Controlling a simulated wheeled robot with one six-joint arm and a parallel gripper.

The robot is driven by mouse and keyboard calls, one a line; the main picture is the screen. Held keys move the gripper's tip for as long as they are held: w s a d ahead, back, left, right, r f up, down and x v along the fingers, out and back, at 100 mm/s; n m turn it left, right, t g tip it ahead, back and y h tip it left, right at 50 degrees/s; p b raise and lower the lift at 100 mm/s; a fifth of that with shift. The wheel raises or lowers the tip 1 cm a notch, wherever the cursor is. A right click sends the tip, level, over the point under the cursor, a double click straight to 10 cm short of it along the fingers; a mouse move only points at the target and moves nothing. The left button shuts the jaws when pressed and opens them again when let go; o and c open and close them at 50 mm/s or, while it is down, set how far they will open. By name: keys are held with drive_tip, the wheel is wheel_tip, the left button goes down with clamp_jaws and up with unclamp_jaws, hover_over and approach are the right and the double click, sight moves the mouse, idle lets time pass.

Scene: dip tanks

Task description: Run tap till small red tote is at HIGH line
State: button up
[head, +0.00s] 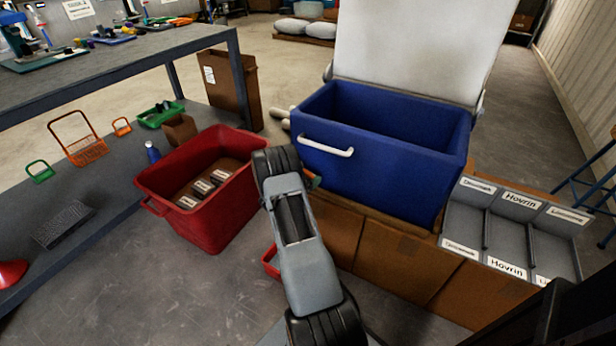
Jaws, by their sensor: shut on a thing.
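A small red item (270,262), possibly the small red tote, shows only as a sliver on the floor beside my arm. My arm hides the rest, so its inside, HIGH line and water level cannot be seen. A larger red tote (225,220) stands to the left, with a brown inside and several small labelled pieces. A small teal and orange part (312,180) shows at the right edge of my arm, against the blue tank; I cannot tell whether it is the tap. My gripper is hidden behind my own arm.
A blue tank (400,175) with a white handle and raised white lid (420,50) stands on brown boxes (400,260). A grey divided tray (510,225) labelled Hovrin is at the right. A workbench (110,60) and low shelf (90,200) with baskets are left.

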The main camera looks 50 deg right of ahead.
drive_tip(key=shift+d+n+t, duration=0.1)
drive_tip(key=shift+n+t, duration=0.3)
drive_tip(key=shift+t, duration=0.2)
drive_tip(key=shift+n+t+y, duration=0.3)
drive_tip(key=shift+n+t, duration=0.7)
drive_tip(key=shift+t, duration=0.5)
drive_tip(key=o, duration=0.9)
drive_tip(key=p+v, duration=0.2)
drive_tip(key=v, duration=1.2)
